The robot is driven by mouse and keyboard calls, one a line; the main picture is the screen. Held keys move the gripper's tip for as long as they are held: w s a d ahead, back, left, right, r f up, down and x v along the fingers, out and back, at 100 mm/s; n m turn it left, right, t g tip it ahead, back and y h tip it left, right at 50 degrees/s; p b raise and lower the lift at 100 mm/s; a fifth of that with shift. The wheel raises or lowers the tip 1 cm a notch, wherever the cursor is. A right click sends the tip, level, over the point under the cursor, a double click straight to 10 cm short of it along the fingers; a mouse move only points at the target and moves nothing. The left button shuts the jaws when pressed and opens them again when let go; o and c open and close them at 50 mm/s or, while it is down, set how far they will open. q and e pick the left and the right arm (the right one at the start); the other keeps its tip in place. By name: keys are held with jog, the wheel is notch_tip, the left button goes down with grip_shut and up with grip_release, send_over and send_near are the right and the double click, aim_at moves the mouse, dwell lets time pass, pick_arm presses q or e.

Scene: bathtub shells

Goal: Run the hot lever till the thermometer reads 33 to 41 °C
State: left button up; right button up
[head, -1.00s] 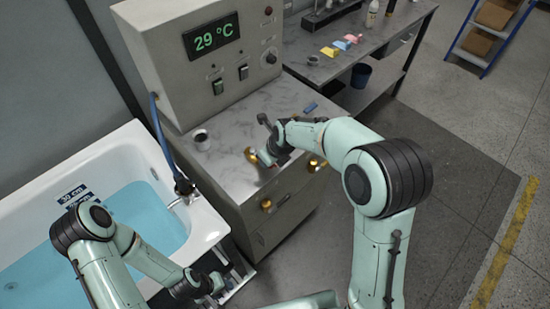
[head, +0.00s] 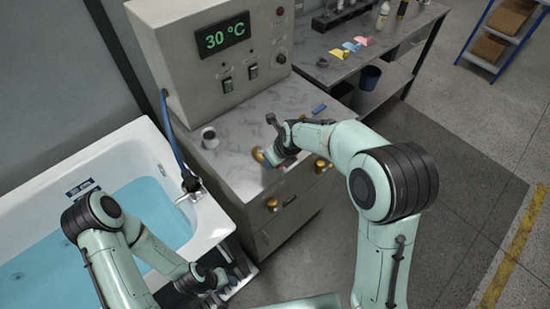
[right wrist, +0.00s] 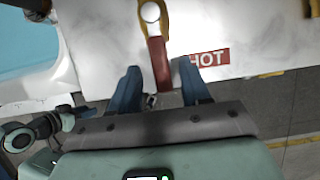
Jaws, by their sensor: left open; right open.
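The thermometer display (head: 222,38) on the grey panel reads 30 °C. The hot lever (right wrist: 158,60) has a brass base and a red handle, beside a red HOT label (right wrist: 209,58) on the marble top. My right gripper (right wrist: 165,78) is open, with its blue fingers on either side of the red handle's end. In the head view my right gripper (head: 275,157) is at the counter's front edge and partly hides the lever. My left gripper (head: 224,281) is low in front of the tub, open and apart from the lever.
The bathtub (head: 207,215) with blue water stands at left, a blue hose (head: 172,135) leading to its tap. Other brass fittings (head: 322,165) sit along the cabinet front. A workbench (head: 310,52) stands behind.

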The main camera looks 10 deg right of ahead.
jog(key=v, duration=1.3)
jog(key=shift+r, duration=0.15)
jog(key=shift+s+d, duration=0.1)
dwell(4.9)
